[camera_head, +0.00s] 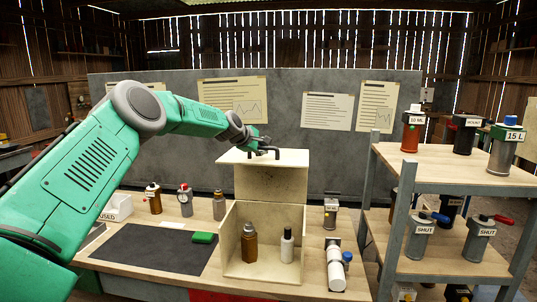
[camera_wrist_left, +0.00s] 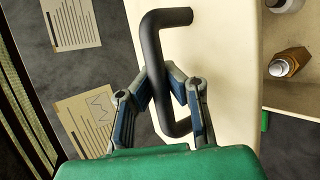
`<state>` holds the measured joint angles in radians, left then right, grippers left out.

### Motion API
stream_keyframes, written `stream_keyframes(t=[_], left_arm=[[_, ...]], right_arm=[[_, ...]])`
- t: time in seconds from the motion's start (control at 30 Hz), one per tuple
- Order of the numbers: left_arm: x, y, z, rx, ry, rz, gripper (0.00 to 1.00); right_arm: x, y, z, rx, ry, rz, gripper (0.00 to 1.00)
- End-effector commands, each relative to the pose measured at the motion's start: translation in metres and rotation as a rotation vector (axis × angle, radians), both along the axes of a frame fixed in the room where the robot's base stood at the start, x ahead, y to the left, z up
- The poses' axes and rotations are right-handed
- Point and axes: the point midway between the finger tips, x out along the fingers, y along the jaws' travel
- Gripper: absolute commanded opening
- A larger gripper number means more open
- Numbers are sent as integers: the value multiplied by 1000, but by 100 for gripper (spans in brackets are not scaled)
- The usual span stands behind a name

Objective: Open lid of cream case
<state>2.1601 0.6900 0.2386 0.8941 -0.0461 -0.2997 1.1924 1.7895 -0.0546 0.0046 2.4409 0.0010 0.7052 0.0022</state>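The lid also shows in the left wrist view (camera_wrist_left: 225,60). A black bar handle (camera_wrist_left: 152,50) is fixed to the lid. My left gripper (camera_wrist_left: 164,78) has its fingers on both sides of this handle and appears closed on it. In the head view my left gripper (camera_head: 262,151) is at the lid. My right gripper is out of view.
A dark mat (camera_head: 150,250) with a green block (camera_head: 203,238) lies left of the case. Several bottles stand behind the mat. A white bottle (camera_head: 335,270) lies right of the case. A shelf (camera_head: 440,172) with labelled canisters stands at right. A grey board (camera_head: 190,88) stands behind.

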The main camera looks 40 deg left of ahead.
Motion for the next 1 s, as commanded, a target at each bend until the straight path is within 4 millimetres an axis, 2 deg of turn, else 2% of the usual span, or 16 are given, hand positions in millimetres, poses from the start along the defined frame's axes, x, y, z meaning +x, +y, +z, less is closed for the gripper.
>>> stream_keyframes(t=[0.03,0.07,0.73,0.8,0.83,1.0], left_arm=[[4,1,11,-5,-7,1,0],[5,2,12,-7,-5,1,0],[7,5,16,-20,16,-1,0],[7,5,15,-20,17,-1,28],[7,5,15,-20,18,-1,34],[8,6,11,-21,24,-2,34]], right_arm=[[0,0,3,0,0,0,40],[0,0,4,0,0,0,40],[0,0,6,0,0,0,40],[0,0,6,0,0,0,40],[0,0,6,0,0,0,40],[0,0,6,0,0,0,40]])
